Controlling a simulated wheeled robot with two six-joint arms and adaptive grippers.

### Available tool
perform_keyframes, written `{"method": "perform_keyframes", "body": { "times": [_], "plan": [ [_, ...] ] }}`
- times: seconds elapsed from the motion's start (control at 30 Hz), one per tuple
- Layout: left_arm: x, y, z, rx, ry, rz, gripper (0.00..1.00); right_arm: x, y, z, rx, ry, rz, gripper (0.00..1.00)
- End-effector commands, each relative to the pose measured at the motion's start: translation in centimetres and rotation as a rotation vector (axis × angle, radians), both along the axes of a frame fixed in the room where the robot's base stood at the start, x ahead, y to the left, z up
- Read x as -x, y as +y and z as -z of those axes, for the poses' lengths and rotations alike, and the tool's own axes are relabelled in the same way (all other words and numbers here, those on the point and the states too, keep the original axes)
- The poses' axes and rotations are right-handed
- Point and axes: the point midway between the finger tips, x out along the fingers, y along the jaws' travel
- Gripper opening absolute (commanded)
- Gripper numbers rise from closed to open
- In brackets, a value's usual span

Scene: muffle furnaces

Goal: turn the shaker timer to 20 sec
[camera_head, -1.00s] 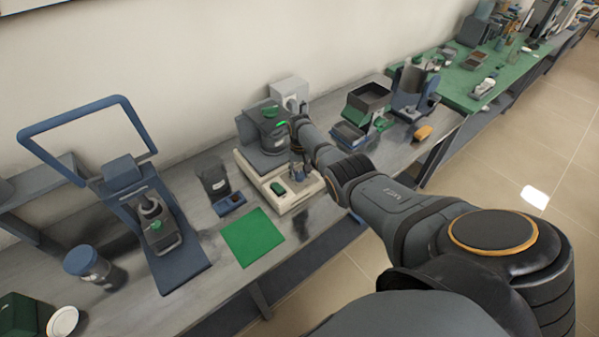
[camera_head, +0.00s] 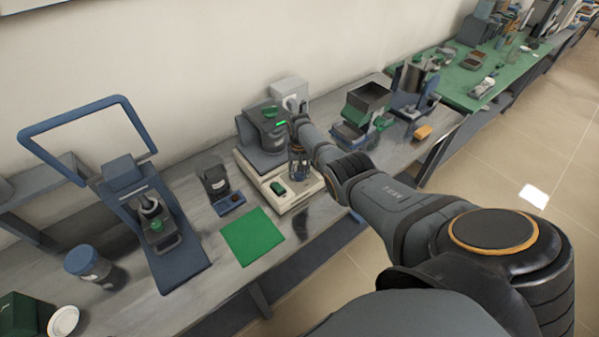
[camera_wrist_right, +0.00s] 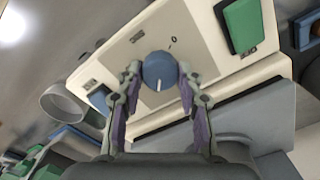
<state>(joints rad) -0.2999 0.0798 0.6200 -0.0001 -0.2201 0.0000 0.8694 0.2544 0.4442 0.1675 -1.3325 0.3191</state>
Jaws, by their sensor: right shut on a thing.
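The shaker has a cream base (camera_head: 300,203) with a dark grey upper part (camera_head: 262,135) and stands on the bench in the head view. In the right wrist view its cream panel (camera_wrist_right: 118,62) carries a round blue timer knob (camera_wrist_right: 158,72) with a white pointer line. The line points toward the bottom of the picture, and a "0" mark sits above right of the knob. My right gripper (camera_head: 298,172) reaches down to the panel; in the wrist view its fingers (camera_wrist_right: 159,78) are shut on both sides of the knob. My left gripper is not in view.
A green rocker switch (camera_wrist_right: 243,25) sits beside the knob on the panel. A green mat (camera_head: 252,237) lies in front of the shaker. A small dark device (camera_head: 215,182) stands to its left, and an open dark box (camera_head: 368,97) to its right.

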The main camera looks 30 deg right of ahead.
Motion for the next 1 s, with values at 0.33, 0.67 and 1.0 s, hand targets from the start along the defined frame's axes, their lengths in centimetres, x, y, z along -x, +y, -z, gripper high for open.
{"method": "perform_keyframes", "body": {
  "times": [0.33,0.67,1.0],
  "plan": [
    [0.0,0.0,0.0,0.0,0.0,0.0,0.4,0.0,0.0,0.0,-0.001,0.001,-0.001,0.6],
    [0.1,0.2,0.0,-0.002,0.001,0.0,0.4,-0.1,-0.1,-1.6,0.001,-0.003,-0.001,0.6],
    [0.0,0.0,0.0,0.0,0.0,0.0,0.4,0.0,0.0,-9.3,0.001,-0.003,-0.002,0.6]
  ]
}}
